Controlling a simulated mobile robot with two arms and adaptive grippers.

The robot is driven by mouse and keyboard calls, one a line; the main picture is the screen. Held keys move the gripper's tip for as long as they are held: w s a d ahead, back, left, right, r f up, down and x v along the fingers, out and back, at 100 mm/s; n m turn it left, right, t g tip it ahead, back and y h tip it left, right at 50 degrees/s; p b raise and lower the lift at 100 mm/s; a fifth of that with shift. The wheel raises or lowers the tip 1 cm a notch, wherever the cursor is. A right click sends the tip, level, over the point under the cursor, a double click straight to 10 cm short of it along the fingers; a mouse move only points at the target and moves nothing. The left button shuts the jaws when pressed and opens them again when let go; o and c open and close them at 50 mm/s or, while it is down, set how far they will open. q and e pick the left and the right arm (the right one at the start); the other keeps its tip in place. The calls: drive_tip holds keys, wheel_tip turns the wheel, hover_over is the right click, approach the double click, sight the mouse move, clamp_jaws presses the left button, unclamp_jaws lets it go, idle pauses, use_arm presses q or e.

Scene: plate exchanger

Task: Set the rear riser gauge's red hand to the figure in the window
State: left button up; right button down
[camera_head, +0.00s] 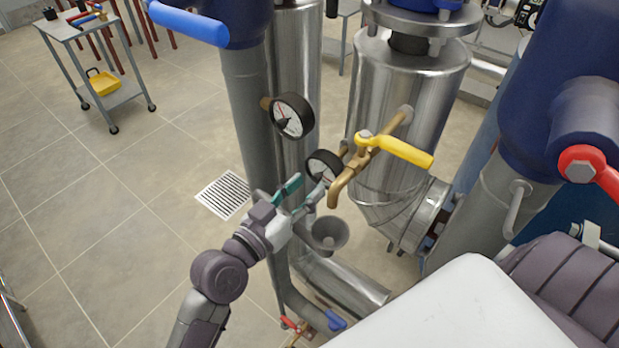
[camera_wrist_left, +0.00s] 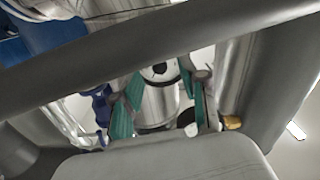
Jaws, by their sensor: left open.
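Two round dial gauges with black rims and white faces show in the head view. The upper gauge (camera_head: 291,115) is on the grey pipe, its face turned to the right. The lower gauge (camera_head: 323,168) is behind the brass tap and partly covered. I cannot tell which is the rear riser gauge, and neither a red hand nor a window figure can be read. My left gripper (camera_head: 303,188) is open and empty, just below the lower gauge. Its teal fingers also show in the left wrist view (camera_wrist_left: 158,103), with a pale round part with a dark spot beyond them. My right gripper is not in view.
A brass tap with a yellow lever (camera_head: 404,151) is right of the gripper. A grey funnel (camera_head: 329,234) is just below it. Steel pipes and a cylinder (camera_head: 408,85) crowd the right. The tiled floor at left is open, with a drain grate (camera_head: 223,195) and a trolley (camera_head: 111,94).

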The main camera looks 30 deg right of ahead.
use_arm(q)
drive_tip(key=shift+x, duration=0.95)
drive_tip(key=shift+c, duration=0.2)
clamp_jaws()
drive_tip(key=shift+n, duration=0.3)
drive_tip(key=n, duration=0.3)
drive_tip(key=shift+p, duration=0.35)
drive_tip(key=shift+n, duration=1.6)
